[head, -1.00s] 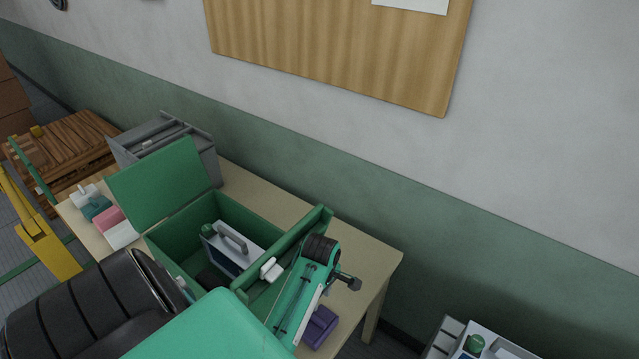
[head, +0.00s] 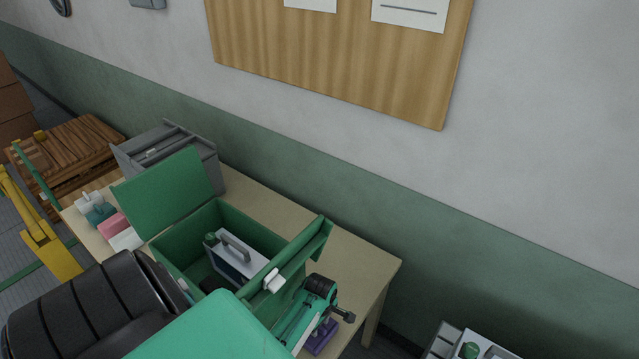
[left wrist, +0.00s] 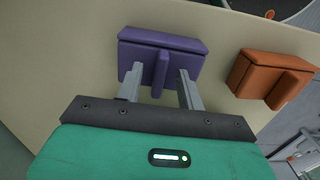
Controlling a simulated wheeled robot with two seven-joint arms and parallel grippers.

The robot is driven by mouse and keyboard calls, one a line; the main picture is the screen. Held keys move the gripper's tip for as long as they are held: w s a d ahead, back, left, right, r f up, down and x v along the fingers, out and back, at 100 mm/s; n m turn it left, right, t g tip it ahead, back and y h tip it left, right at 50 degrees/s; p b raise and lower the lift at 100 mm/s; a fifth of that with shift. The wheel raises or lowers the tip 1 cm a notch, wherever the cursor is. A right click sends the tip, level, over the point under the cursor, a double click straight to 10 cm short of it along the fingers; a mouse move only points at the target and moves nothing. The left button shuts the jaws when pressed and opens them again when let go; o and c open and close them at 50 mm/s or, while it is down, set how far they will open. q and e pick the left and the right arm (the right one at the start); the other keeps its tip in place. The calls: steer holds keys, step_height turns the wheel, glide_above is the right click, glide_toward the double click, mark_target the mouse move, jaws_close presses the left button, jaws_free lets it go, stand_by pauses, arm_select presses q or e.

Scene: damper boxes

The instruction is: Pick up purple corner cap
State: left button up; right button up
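The purple corner cap (left wrist: 150,50) lies on the tan table, with a narrow upright ridge facing my left gripper (left wrist: 159,77). The two grey fingers are apart, one on each side of the ridge, with gaps visible on both sides. Their tips overlap the cap's near part in the picture; I cannot tell whether they touch it. In the head view the purple cap (head: 321,338) is partly hidden by my left wrist, and the fingertips are hidden. My right gripper is not in view.
An orange corner cap (left wrist: 268,78) lies just right of the purple one in the left wrist view. In the head view a green open box (head: 185,258) stands left of my wrist, holding a grey handled item (head: 236,262). The table's right end (head: 372,268) is clear.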

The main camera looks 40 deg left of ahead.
arm_select(q)
steer(key=shift+f, duration=0.1)
jaws_close()
steer(key=shift+w, duration=0.1)
stand_by(0.5)
